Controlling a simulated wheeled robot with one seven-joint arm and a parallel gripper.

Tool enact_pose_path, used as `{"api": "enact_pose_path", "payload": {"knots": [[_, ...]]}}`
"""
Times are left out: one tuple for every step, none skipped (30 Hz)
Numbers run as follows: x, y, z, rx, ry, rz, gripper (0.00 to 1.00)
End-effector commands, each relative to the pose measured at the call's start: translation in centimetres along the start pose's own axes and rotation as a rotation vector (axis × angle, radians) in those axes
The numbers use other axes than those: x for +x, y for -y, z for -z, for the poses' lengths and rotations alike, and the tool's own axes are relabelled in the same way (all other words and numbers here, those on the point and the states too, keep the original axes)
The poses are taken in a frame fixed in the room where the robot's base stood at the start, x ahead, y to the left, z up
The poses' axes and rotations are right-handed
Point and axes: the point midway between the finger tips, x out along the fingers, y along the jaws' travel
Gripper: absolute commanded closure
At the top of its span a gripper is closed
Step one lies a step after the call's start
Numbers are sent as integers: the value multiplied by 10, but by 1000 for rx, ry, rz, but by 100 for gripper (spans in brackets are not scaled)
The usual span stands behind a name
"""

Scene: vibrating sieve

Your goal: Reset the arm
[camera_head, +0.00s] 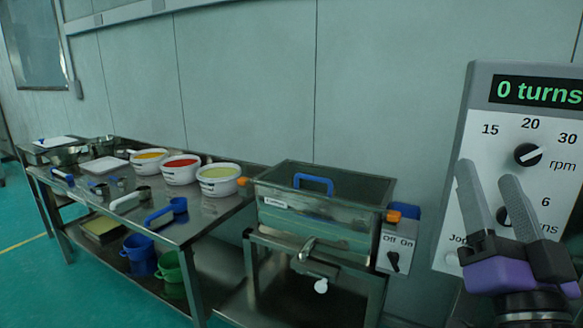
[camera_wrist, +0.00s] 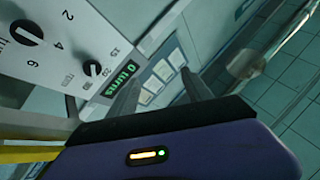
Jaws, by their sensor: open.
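My gripper (camera_head: 489,191) is at the right of the head view, raised in front of a grey control panel (camera_head: 452,188). Its two grey fingers stand apart with nothing between them. In the head view they overlap the panel's lower dial, and I cannot tell whether they touch the panel. The panel's display (camera_head: 538,92) reads "0 turns", and an rpm dial (camera_head: 528,155) sits below it. In the wrist view the fingers (camera_wrist: 160,95) are spread and empty, with the panel (camera_wrist: 60,60) and its dials at the upper left.
A steel table (camera_head: 200,228) at the left holds several white tubs, scoops and trays. Blue and green jugs stand on its lower shelf. A glass-sided tank (camera_head: 317,219) with a blue-handled lid stands left of the panel, beside an off/on switch (camera_head: 393,259). Green floor at lower left is clear.

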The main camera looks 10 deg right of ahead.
Motion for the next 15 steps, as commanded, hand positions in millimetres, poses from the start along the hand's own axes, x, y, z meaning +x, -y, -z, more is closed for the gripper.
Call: {"api": "enact_pose_path", "payload": {"knots": [[-14, 2, -14, -49, 27, 29, 42], [-22, 4, -20, -75, 38, 47, 42], [-33, 6, -29, -108, 53, 68, 42], [-42, 7, -35, -131, 65, 84, 42], [-50, 8, -41, -151, 78, 99, 42], [-62, 9, -49, -178, 94, 118, 42], [-72, 10, -55, -196, 106, 132, 42], [-81, 9, -60, -214, 119, 145, 42], [-94, 9, -67, -235, 138, 161, 42], [-104, 9, -72, -249, 153, 172, 42], [-115, 9, -77, -262, 167, 183, 42], [-129, 8, -83, -279, 187, 196, 42], [-139, 7, -87, -290, 203, 204, 42], [-150, 6, -91, -300, 220, 213, 42], [-164, 5, -96, -310, 241, 222, 42]]}}
